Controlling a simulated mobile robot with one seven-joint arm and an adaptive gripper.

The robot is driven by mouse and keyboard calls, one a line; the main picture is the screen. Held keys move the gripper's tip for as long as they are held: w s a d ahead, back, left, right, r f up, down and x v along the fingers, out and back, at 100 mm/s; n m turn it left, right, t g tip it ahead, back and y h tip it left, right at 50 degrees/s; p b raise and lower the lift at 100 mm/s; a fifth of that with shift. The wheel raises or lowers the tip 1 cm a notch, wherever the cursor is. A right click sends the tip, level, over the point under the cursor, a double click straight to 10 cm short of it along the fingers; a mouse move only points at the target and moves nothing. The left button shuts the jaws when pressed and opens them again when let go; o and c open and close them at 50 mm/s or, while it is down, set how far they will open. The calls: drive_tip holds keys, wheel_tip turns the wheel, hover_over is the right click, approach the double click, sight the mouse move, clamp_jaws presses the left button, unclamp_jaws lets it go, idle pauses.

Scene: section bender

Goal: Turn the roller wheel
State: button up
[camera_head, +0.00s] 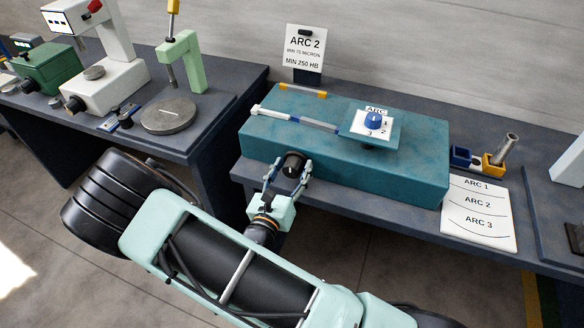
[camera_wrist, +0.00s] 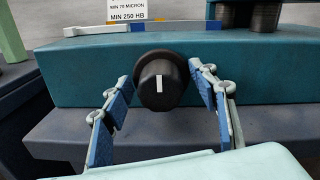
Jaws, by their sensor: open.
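The roller wheel looks to be the black round knob (camera_head: 294,165) on the front face of the teal machine (camera_head: 416,170). In the wrist view the knob (camera_wrist: 161,80) has a white upright mark on its face. My gripper (camera_head: 286,170) is open, with one finger on each side of the knob. In the wrist view the blue-padded fingers (camera_wrist: 160,95) stand left and right of it, with visible gaps. On top of the machine is a blue dial (camera_head: 373,121) on a white plate marked ARC with numbers.
A sign reading ARC 2 (camera_head: 304,46) stands behind the machine. A sheet listing ARC 1 to ARC 3 (camera_head: 479,213) lies to the right, near small blue and yellow holders (camera_head: 495,160). A left bench (camera_head: 215,107) carries a round plate and other devices.

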drive_tip(key=c, duration=1.2)
drive_tip(key=shift+o, duration=0.2)
drive_tip(key=shift+m, duration=0.3)
